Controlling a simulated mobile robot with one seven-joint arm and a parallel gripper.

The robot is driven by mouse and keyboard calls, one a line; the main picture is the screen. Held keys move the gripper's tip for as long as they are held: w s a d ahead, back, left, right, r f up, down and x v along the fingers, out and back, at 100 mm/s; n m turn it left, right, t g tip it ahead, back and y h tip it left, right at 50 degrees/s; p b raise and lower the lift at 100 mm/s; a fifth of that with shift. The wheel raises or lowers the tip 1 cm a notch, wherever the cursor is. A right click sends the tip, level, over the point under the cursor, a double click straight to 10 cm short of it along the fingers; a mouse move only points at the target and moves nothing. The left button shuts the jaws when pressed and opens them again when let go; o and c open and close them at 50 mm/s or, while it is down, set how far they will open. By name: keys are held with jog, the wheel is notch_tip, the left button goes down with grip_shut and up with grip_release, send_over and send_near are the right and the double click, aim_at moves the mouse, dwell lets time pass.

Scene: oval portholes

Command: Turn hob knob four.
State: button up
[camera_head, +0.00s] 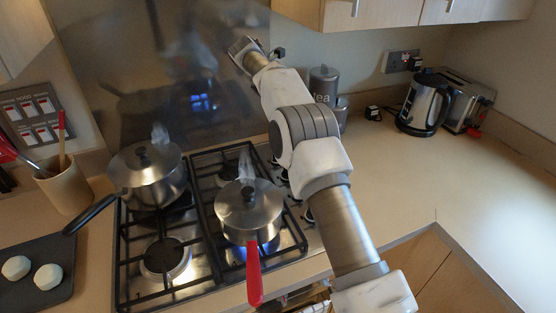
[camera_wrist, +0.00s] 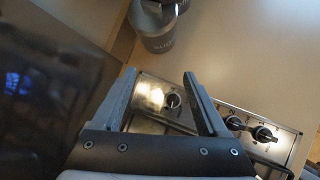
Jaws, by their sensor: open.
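The hob (camera_head: 190,245) has a row of dark knobs along its right side, mostly hidden behind my arm in the head view. The wrist view shows three of them: one knob (camera_wrist: 173,100) between my fingers beyond the tips, then a second knob (camera_wrist: 234,123) and a third knob (camera_wrist: 264,134) to the right. I cannot tell which is number four. My gripper (camera_wrist: 159,73) is open and empty, apart from the knobs. In the head view my gripper (camera_head: 245,48) is high near the back splash panel.
A steaming pan (camera_head: 147,185) and a red-handled steaming pan (camera_head: 249,213) stand on the hob; a blue flame shows under the latter. A tea canister (camera_head: 323,86), kettle (camera_head: 424,103) and toaster (camera_head: 465,100) stand at the back. The right worktop (camera_head: 440,180) is clear.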

jog(key=w+d+n+t+y+b, duration=0.2)
jog(key=d+n+t+b, duration=0.5)
jog(key=d+b, duration=0.5)
jog(key=s+a+f+n+y+b, duration=0.1)
jog(key=s+f+n+y+b, duration=0.25)
jog(key=s, duration=0.35)
jog(key=s+a+f+n+g+y+b, duration=0.1)
jog(key=s+f+n+y+b, duration=0.3)
jog(key=s, duration=0.3)
jog(key=s+a+f+n+y+b, duration=0.1)
jog(key=s+f+n+y+b, duration=0.1)
jog(key=s+f+b, duration=0.4)
jog(key=x, duration=0.5)
jog(key=r+x, duration=0.1)
jog(key=x, duration=0.4)
jog(key=b+x, duration=0.1)
jog(key=x, duration=0.5)
jog(key=shift+w+a+r, duration=0.1)
jog(key=shift+a+r, duration=0.1)
jog(key=shift+a, duration=0.05)
